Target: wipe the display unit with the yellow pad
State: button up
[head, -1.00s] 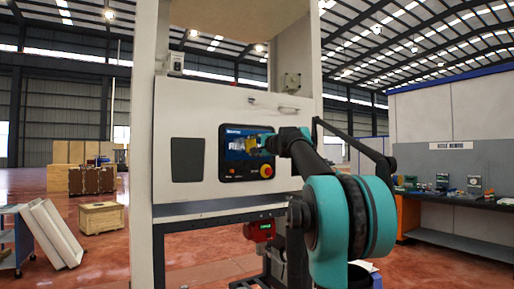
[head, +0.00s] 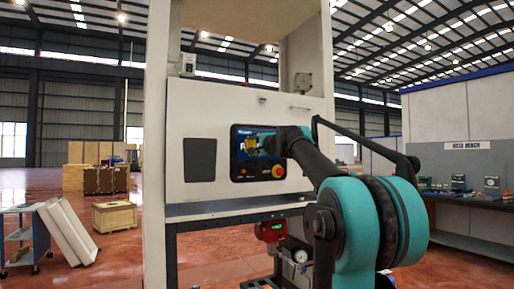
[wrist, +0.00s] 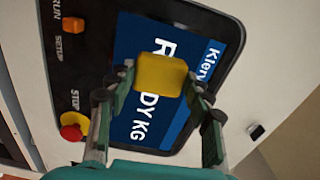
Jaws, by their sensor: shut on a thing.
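The display unit (head: 240,168) is a black-framed panel with a blue screen on the front of a white cabinet. In the wrist view its blue screen (wrist: 128,45) shows white lettering, turned sideways. My gripper (wrist: 160,88) is shut on the yellow pad (wrist: 160,74), which sits between the fingertips in front of the screen. I cannot tell whether the pad touches the screen. In the head view the pad shows as a small yellow patch (head: 250,146) over the screen, and my arm covers the panel's right side.
A red and yellow stop button (wrist: 73,127) and an orange switch (wrist: 73,25) sit on the panel beside the screen. A dark square plate (head: 200,160) is left of the display. A blue cart (head: 25,235) stands at far left.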

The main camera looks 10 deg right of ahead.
jog(key=shift+s+a, duration=0.2)
jog(key=shift+a, duration=0.7)
jog(key=shift+r, duration=0.4)
jog(key=w+d, duration=0.3)
jog(key=d, duration=0.7)
jog(key=shift+w+d, duration=0.25)
jog(key=shift+d, duration=0.15)
jog(key=shift+a, duration=0.1)
